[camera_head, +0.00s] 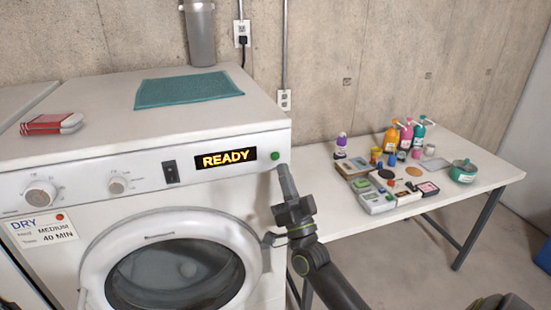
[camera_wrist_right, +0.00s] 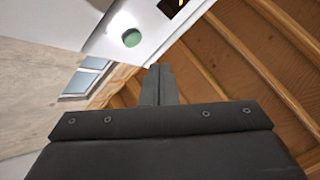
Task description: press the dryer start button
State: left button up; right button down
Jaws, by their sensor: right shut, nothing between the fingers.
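The white dryer (camera_head: 120,100) stands at the left in the head view. Its green start button (camera_head: 275,155) is at the right end of the front panel, beside a display (camera_head: 226,158) reading READY in orange. The button also shows in the right wrist view (camera_wrist_right: 132,38), up and left of my fingertips. My right gripper (camera_head: 284,172) is shut and empty. In the head view its tips are just below and slightly right of the button; they look apart from it. My left gripper is not in view.
A white table (camera_head: 490,172) with bottles, boxes and a teal pot (camera_head: 463,171) stands right of the dryer. A teal towel (camera_head: 187,89) and red-white folded cloth (camera_head: 52,123) lie on the dryer. The panel holds knobs (camera_head: 40,194) and a black switch (camera_head: 171,172). The round door (camera_head: 230,222) is below.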

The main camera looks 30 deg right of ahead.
aim_at(275, 156)
jog(key=shift+w+d, duration=0.15)
jog(key=shift+w, duration=0.5)
jog(key=shift+w+d, duration=0.15)
jog(key=shift+w, duration=0.45)
dwell(1.2)
jog(key=shift+w+d, duration=0.1)
jog(key=shift+w, duration=0.3)
